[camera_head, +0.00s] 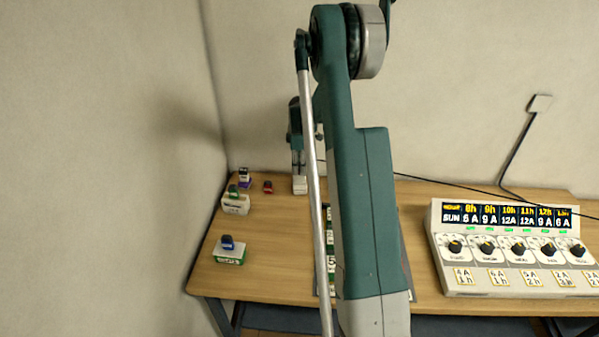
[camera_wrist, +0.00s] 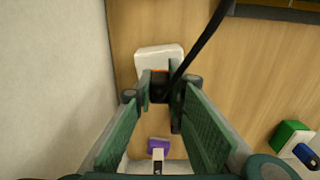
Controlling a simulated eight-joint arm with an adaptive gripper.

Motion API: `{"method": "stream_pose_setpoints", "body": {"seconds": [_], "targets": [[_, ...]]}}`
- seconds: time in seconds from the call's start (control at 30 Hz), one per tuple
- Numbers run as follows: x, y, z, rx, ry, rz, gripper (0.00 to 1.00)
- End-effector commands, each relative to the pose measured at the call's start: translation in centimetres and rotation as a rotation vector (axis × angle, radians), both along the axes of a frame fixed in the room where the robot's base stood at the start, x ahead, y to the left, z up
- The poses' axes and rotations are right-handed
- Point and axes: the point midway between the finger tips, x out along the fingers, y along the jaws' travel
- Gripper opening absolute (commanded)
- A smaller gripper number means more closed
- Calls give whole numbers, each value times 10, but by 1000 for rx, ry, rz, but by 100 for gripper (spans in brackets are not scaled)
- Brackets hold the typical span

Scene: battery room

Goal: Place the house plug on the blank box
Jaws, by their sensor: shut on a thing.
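My gripper (camera_wrist: 160,92) points down in the wrist view, its green fingers closed around a small dark piece, which appears to be the house plug (camera_wrist: 159,88). A bit of orange shows at its top, and a black cord runs from it to the upper right. A plain white box (camera_wrist: 158,55), apparently the blank box, lies just beyond the fingertips. In the head view this white box (camera_head: 299,186) stands near the wall below my gripper (camera_head: 297,148). Whether the plug touches the box is unclear.
A green-and-white box (camera_head: 229,256) with a blue plug (camera_head: 228,242), another white box (camera_head: 235,205) with a green piece, a purple piece (camera_head: 245,184) and a red piece (camera_head: 268,187) stand left. A control panel (camera_head: 515,250) is right. My arm hides the table's middle.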

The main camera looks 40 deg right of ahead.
Motion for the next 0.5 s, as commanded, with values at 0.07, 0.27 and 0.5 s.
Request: {"method": "stream_pose_setpoints", "body": {"seconds": [0.07, 0.27, 0.5], "targets": [[0, 0, -9, 0, 0, 0, 2], [0, 0, -18, 0, 0, 0, 2], [0, 0, -18, 0, 0, 0, 2]]}}
